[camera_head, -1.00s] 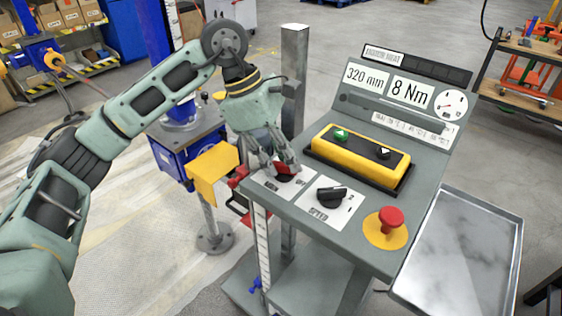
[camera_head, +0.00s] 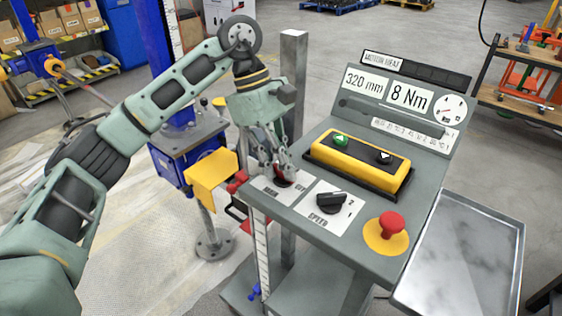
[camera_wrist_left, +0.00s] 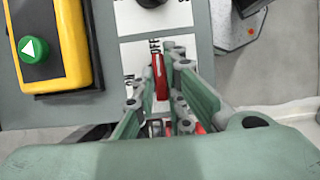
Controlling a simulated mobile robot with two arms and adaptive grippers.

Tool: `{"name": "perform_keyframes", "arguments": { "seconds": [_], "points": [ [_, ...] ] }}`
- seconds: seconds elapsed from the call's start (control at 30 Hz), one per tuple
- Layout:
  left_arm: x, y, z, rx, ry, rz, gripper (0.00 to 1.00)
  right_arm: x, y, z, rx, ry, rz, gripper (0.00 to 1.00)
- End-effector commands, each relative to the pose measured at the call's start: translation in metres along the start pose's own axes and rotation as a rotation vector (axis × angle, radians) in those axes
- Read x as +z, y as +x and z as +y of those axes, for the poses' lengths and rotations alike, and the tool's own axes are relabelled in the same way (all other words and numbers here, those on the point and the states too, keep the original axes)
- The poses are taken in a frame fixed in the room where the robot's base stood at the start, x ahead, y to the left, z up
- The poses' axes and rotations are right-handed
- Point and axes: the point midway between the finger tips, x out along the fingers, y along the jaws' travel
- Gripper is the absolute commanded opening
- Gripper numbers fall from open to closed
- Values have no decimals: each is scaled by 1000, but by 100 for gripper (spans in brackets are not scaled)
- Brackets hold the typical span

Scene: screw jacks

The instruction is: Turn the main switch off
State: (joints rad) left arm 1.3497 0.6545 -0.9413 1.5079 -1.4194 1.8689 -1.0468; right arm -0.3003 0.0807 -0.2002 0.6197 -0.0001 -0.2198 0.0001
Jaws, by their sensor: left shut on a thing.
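The main switch is a red handle (camera_wrist_left: 161,80) on a white plate marked MAIN, ON and OFF. In the left wrist view it lies nearly upright in the picture, its far end beside the OFF lettering. ON is off to its left. My left gripper (camera_wrist_left: 156,88) is shut on this handle, with fingers on both sides. In the head view the left gripper (camera_head: 281,172) reaches down onto the left front corner of the grey console (camera_head: 335,235). There its fingers hide most of the switch (camera_head: 283,183). My right gripper is not in view.
Close to the switch are the black speed knob (camera_head: 331,201), a yellow box with green and black buttons (camera_head: 360,158) and a red emergency stop (camera_head: 392,224). A metal tray (camera_head: 462,255) sits at right.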

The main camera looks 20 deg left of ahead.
Motion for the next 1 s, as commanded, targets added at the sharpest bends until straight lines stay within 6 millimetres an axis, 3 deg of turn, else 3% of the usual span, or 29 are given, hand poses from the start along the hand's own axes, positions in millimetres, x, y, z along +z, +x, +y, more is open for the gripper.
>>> {"name": "perform_keyframes", "arguments": {
  "seconds": [0.23, 0.27, 0.47, 0.83, 1.0],
  "points": [
    [0, 2, -1, -6, 3, 3, 0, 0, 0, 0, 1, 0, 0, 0],
    [0, 2, -1, -6, 3, 3, 13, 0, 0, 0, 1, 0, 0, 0],
    [0, 2, -1, -5, 1, 2, 30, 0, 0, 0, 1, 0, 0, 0],
    [0, -2, 0, 0, 0, 1, 30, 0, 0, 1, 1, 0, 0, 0],
    [0, -23, 1, 2, -1, 1, 30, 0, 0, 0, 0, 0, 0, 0]
  ]
}}
